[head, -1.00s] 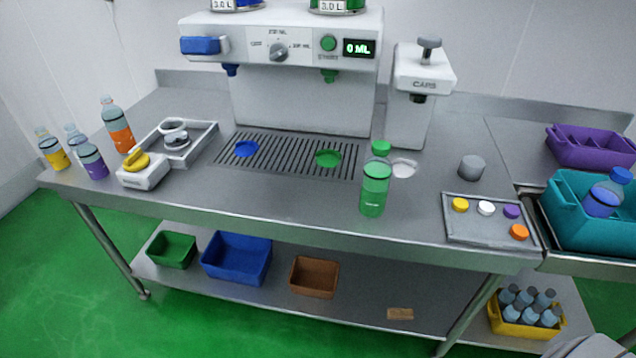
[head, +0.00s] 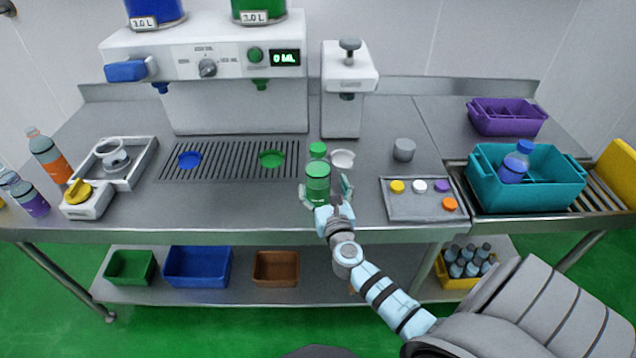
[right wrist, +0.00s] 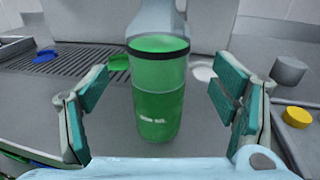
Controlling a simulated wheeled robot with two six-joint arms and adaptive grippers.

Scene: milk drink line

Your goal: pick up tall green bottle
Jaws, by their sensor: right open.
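The tall green bottle (head: 317,172) stands upright on the steel counter, in front of the drink machine and close to the counter's front edge. It has a green cap in the head view. My right gripper (head: 326,193) is open, with its fingers on either side of the bottle. In the right wrist view, the bottle (right wrist: 157,95) stands between the two teal finger pads (right wrist: 160,100), with a visible gap on each side. The upper part of the bottle looks pale and clear there, and its top is cut off. My left gripper is not in view.
The drink machine (head: 235,105) stands behind, with a slotted drip tray (head: 220,172). A grey tray (head: 410,210) with coloured caps and a grey cylinder (head: 404,149) lie to the right. A teal crate (head: 540,197) holds a blue bottle. Other bottles stand far left.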

